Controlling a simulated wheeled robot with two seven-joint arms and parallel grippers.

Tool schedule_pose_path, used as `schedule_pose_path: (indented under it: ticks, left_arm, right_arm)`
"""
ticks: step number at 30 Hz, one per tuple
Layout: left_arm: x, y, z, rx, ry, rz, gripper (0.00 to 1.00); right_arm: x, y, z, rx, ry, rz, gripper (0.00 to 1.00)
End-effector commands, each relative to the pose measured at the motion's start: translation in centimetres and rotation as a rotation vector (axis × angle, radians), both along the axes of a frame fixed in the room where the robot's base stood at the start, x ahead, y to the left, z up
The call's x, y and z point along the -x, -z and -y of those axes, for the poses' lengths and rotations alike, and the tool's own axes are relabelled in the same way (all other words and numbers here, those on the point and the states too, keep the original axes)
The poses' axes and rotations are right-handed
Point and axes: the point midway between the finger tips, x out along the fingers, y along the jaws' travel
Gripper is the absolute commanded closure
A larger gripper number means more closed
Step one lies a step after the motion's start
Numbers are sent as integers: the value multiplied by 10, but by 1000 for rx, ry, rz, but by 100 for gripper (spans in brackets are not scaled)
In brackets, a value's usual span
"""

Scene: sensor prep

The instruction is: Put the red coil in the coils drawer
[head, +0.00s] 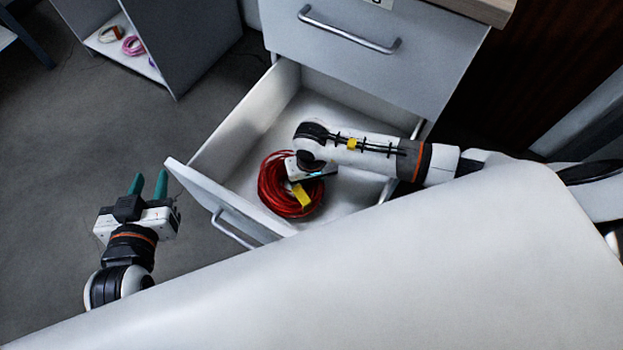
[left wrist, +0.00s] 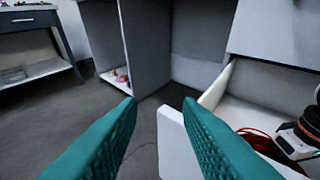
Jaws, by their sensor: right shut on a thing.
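The red coil (head: 275,184) with a yellow tag is inside the open drawer (head: 245,122), near its front panel. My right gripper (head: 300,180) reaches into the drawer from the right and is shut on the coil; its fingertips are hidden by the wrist. I cannot tell whether the coil touches the drawer floor. My left gripper (head: 148,186) is open and empty, outside the drawer to its left. In the left wrist view, its teal fingers (left wrist: 160,130) are apart, and part of the red coil (left wrist: 262,142) shows at the right.
A closed drawer front (head: 350,45) with a bar handle is above the open drawer. A grey shelf unit (head: 190,40) at the back left holds pink and pale coils (head: 132,45). A table (left wrist: 35,45) stands at the far left. The floor between is clear.

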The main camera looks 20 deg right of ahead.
Motion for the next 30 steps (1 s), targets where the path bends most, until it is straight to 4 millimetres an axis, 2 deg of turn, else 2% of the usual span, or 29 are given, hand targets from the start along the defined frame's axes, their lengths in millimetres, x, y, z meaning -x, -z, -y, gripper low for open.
schedule_pose_path:
  ticks: [13,14,18,27,30]
  left_arm:
    - [-4,-8,2,12,2,53,68]
    - [-4,-8,2,13,2,57,68]
    - [-5,-9,2,13,2,58,68]
    - [-4,-9,2,12,3,51,68]
    - [2,1,0,-2,0,-13,68]
  right_arm:
    - [-1,2,-1,-2,-1,1,100]
    - [0,2,0,0,-1,0,66]
    - [0,2,0,0,-1,-1,46]
    - [0,1,0,1,0,-1,46]
    - [0,-2,0,0,1,-1,46]
